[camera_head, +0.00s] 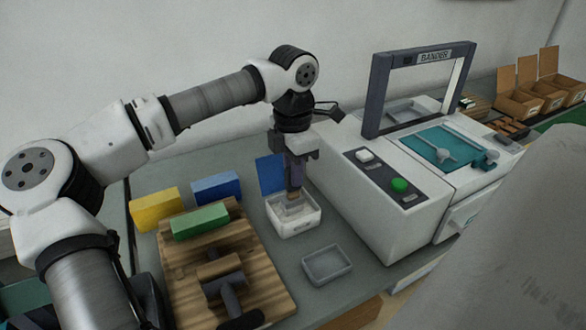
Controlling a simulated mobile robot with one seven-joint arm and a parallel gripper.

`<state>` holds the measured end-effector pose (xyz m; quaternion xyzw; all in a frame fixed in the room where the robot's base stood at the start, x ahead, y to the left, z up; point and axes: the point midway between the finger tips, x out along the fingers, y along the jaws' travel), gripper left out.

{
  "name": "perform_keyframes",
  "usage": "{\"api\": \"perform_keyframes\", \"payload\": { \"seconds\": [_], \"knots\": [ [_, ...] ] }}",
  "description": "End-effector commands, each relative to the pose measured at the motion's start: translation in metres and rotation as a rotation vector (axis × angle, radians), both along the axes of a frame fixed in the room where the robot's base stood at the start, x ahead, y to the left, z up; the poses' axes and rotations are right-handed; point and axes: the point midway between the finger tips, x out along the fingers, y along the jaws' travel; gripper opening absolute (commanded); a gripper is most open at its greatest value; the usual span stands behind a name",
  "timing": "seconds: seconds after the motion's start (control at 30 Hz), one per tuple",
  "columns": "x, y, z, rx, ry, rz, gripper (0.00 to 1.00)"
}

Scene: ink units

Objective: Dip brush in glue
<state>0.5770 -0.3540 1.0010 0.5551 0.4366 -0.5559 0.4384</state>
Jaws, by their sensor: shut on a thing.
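A white open box (293,221) sits on the grey table, with a blue lid or panel (269,174) standing at its back. It looks like the glue container, but its contents are hard to make out. My gripper (295,188) points down over this box and is shut on a small tan and grey thing, likely the brush (295,199). The lower end of the brush is inside or just over the box opening. Whether it touches the glue cannot be seen.
A white banding machine (390,205) stands close on the right. A wooden board (262,270) with a green block (200,221) and a dark tool lies on the left. Yellow (156,209) and blue (216,187) blocks stand behind. An empty grey tray (327,264) lies in front.

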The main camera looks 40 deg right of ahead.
Motion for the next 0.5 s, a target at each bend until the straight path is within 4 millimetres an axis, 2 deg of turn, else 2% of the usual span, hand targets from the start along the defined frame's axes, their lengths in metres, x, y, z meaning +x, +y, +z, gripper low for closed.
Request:
{"api": "perform_keyframes", "payload": {
  "seconds": [0.33, 0.5],
  "knots": [
    [0.0, 0.0, -0.001, 0.003, 0.002, 0.0, 0.0],
    [0.0, 0.0, 0.008, 0.002, 0.001, 0.0, 0.0]
  ]
}}
